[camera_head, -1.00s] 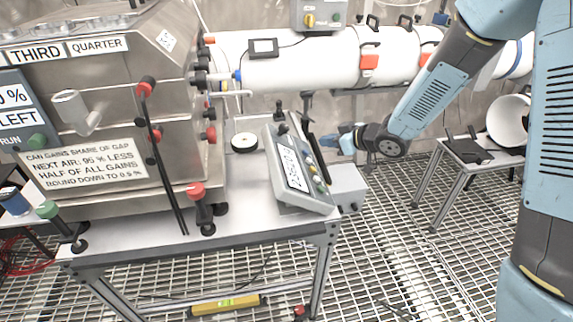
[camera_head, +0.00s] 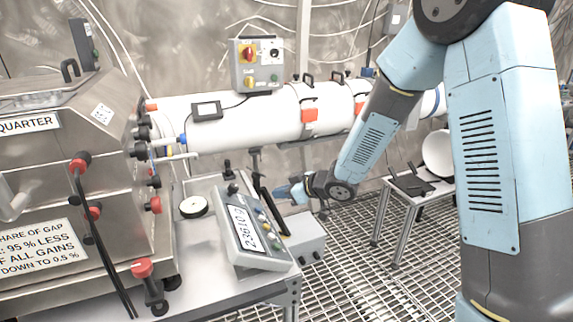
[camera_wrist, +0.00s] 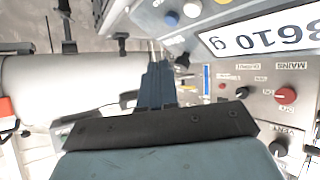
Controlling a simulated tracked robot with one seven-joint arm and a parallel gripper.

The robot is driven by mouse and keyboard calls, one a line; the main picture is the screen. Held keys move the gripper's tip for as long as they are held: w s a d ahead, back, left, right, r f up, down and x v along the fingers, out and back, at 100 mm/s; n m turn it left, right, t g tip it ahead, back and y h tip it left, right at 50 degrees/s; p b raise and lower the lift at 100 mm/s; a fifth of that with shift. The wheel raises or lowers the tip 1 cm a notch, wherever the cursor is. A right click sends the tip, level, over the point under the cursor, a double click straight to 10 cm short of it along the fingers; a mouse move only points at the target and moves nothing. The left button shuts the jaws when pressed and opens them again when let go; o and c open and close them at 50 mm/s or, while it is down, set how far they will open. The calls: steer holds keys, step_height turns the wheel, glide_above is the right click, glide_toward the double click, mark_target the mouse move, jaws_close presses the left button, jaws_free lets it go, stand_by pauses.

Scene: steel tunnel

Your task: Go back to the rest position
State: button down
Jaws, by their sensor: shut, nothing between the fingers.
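My gripper (camera_head: 290,192) is at the end of my arm in the head view, just right of the sloped control console (camera_head: 245,222) and above the grey box beside it. The wrist view shows my gripper (camera_wrist: 157,62) from behind, its fingers together with nothing visible between them. The console's display, partly readable as "3610 g", also shows upside down in the wrist view (camera_wrist: 248,38). A panel (camera_wrist: 265,90) with knobs labelled MAINS and VENT lies close to the right of the fingers there. I cannot tell whether the fingertips touch anything.
A steel machine (camera_head: 60,150) with red-tipped levers stands on the bench at left. A white horizontal cylinder (camera_head: 250,120) runs behind the console. A switch box (camera_head: 257,65) is above it. A small table (camera_head: 420,190) with a white bowl-like object stands at right. Grating floor (camera_head: 360,240) lies between.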

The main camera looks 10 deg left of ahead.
steer(key=d+r+m+t+h, duration=0.2)
steer(key=d+r+m+h, duration=0.25)
steer(key=d+r, duration=0.55)
steer(key=d+r+m+t+h, duration=0.3)
steer(key=d+r+h, duration=0.25)
steer(key=d, duration=0.85)
steer(key=s+d+r+m+g, duration=0.1)
steer(key=s+d, duration=0.3)
steer(key=s, duration=0.4)
steer(key=s+d+r+m+g, duration=0.1)
steer(key=s+d+r+m, duration=0.2)
steer(key=s, duration=0.6)
steer(key=s+d+r+m+g+h, duration=0.1)
steer(key=s+d+r+m+g, duration=0.1)
steer(key=s, duration=0.7)
steer(key=d+m, duration=0.1)
steer(key=d, duration=0.1)
steer(key=shift+d+r, duration=0.35)
steer(key=shift+d, duration=0.05)
